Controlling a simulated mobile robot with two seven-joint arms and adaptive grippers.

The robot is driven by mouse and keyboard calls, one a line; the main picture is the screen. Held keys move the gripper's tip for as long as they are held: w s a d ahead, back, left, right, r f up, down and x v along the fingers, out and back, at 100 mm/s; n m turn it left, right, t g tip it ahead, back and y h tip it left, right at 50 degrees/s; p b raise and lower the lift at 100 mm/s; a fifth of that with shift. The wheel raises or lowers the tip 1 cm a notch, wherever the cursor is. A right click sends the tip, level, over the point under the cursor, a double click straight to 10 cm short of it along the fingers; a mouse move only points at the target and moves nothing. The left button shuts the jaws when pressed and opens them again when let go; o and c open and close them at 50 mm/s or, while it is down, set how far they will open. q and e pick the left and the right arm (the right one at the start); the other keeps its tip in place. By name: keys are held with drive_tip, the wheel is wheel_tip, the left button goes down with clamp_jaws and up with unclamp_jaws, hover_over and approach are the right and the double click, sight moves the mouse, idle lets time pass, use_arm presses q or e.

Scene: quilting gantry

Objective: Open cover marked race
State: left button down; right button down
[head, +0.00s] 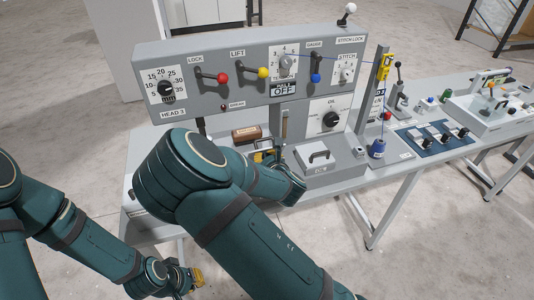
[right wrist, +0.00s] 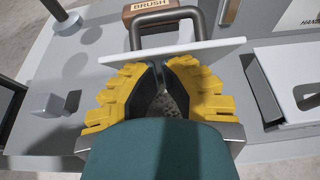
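My right gripper (head: 265,156) is over the left part of the bench, partly behind my own arm. In the right wrist view its yellow fingers (right wrist: 163,68) have their tips close together, with a narrow gap. The tips are at the near edge of a thin pale plate (right wrist: 222,47), which seems tilted up. A dark arched handle (right wrist: 165,15) stands beyond that edge, apparently on the plate. No "race" marking is readable, so I cannot confirm this is that cover. Whether the fingers hold anything is unclear. My left gripper (head: 197,277) is low in front of the bench; its fingers are too small to judge.
A brown brush (head: 246,133) lies behind the right gripper. The grey control panel (head: 215,62) with levers and dials rises behind.

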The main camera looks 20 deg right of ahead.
sight(265, 149)
drive_tip(key=shift+w+r+g+p, duration=0.3)
drive_tip(key=shift+w+r+p, duration=0.05)
drive_tip(key=shift+w+r, duration=0.15)
use_arm(q)
drive_tip(key=shift+r, duration=0.65)
use_arm(e)
drive_tip(key=shift+w+r, duration=0.3)
drive_tip(key=shift+w, duration=0.55)
use_arm(q)
drive_tip(key=shift+s, duration=0.1)
use_arm(e)
drive_tip(key=shift+r, duration=0.15)
